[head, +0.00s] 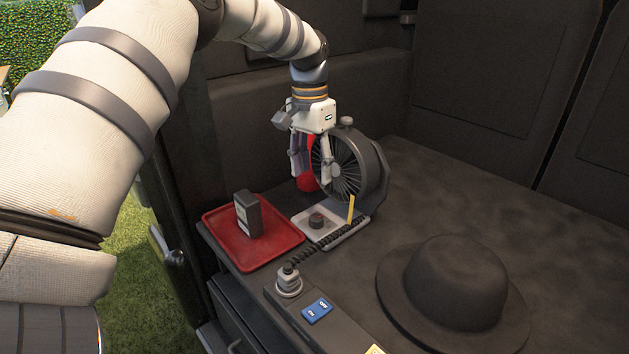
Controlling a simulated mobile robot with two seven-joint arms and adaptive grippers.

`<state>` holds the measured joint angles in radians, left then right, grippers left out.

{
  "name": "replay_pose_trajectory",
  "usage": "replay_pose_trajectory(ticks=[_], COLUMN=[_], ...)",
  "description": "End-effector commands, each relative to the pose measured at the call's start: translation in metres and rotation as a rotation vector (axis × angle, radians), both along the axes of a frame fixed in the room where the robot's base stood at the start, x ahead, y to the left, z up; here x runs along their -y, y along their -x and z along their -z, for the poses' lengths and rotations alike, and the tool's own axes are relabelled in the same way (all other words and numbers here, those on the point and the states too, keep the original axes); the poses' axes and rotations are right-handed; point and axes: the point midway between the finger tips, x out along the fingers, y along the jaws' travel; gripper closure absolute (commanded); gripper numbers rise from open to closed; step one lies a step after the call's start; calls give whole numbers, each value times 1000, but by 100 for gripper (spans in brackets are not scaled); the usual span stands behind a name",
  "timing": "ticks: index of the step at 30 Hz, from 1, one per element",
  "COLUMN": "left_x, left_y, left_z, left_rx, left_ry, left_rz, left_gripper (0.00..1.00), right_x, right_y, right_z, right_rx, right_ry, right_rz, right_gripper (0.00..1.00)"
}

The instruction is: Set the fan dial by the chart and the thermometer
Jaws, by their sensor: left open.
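The fan (350,168) is a dark round unit with a grille, standing at the back of the dark surface. Its dial (317,221) is a small dark knob on a pale base plate (304,214) in front of the fan. A yellow strip (351,209) stands at the plate's right side. My left gripper (312,178) is open, pointing down above and behind the dial, in front of the fan's left side and apart from the dial. I cannot make out a chart or a thermometer for certain. My right gripper is not in view.
A red tray (289,243) holds an upright dark block (248,214) with a pale face. A red round thing (307,180) is partly hidden behind my gripper. A coiled cord, a blue card (317,310) and a black hat (455,285) lie nearer.

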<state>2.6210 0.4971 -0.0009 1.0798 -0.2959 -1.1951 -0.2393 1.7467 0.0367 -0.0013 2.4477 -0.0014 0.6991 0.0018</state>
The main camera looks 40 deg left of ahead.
Motion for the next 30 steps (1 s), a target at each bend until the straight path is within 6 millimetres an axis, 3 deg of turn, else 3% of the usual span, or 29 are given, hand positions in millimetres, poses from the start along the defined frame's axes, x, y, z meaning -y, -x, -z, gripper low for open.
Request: replay_pose_trajectory(ticks=[4, 9, 13, 22, 30], left_x=[1, 3, 3, 7, 7], left_y=[3, 3, 3, 0, -2], left_z=[-1, 1, 22, 97, 119], left_rx=[3, 9, 4, 3, 10], left_ry=[0, 2, 0, 0, 1], left_rz=[-398, -649, -666, -664, -663], left_gripper=[53, 53, 53, 53, 53], right_x=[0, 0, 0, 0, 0], right_y=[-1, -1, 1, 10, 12], right_z=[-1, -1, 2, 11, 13], right_rx=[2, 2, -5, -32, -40], right_ry=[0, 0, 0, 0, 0], right_rz=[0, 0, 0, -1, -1], right_gripper=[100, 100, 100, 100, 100])
